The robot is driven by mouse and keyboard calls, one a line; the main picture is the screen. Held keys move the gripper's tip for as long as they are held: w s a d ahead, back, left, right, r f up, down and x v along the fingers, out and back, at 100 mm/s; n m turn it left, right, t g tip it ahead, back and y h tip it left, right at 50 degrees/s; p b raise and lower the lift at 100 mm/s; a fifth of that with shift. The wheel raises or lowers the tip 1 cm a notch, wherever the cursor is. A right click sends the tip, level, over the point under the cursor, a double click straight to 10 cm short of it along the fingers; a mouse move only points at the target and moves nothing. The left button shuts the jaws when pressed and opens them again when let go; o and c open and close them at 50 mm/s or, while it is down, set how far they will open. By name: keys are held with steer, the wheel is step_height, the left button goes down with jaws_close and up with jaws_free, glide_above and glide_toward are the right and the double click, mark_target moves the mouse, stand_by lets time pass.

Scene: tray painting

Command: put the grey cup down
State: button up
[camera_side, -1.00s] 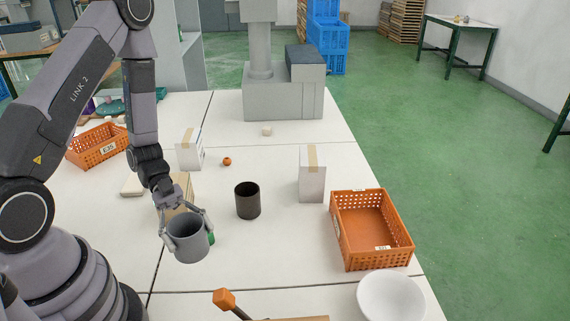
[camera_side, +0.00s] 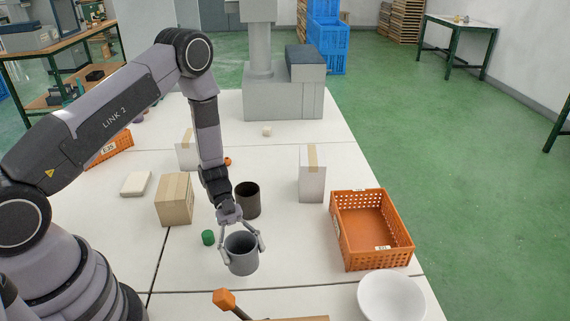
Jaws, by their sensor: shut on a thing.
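The grey cup (camera_side: 242,256) is upright in the side view, at the front middle of the white table. My gripper (camera_side: 242,242) is shut on it, with a finger on either side of the cup near its rim. I cannot tell whether the cup's base touches the table or is a little above it. A dark brown cup (camera_side: 248,201) stands behind it, partly hidden by my wrist.
A green cylinder (camera_side: 208,237) and a cardboard box (camera_side: 174,200) are to the left. An orange crate (camera_side: 341,232) and a white bowl (camera_side: 391,297) are to the right. An orange-headed tool (camera_side: 224,299) lies in front. Bare table (camera_side: 295,245) separates cup and crate.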

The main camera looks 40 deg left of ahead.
mark_target(252, 270)
steer(key=shift+w+d+f, duration=0.1)
steer(key=shift+w+f, duration=0.15)
steer(key=shift+f, duration=0.05)
steer(key=shift+w+f, duration=0.1)
steer(key=shift+f, duration=1.6)
steer(key=o, duration=1.2)
steer(key=shift+f, duration=0.1)
steer(key=shift+c, duration=0.2)
